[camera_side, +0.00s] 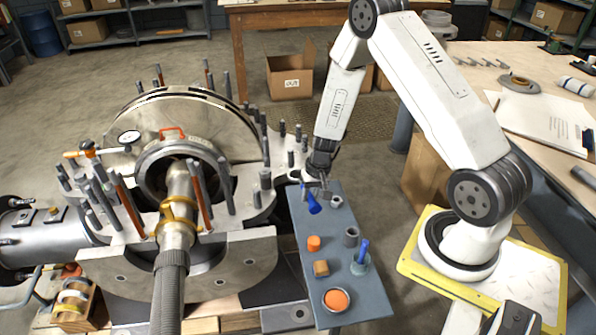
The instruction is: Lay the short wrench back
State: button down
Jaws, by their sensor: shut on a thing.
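My gripper (320,180) is above the far end of a narrow blue-grey side table (292,222), beside the split casing (262,250). It is shut on a small tool with a blue part (312,203), which I take to be the short wrench. The blue part slants down below the fingers over the table. The fingers and most of the tool's metal are too small to make out. I cannot tell whether the tool touches the table.
Upright studs (264,180) rise from the casing close to my gripper's left.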

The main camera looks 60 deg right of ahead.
aim_at(308, 218)
jog(key=shift+f, duration=0.15)
jog(key=shift+f, duration=2.85)
jog(key=shift+f, duration=0.35)
grip_release()
jog(key=shift+r, duration=3.5)
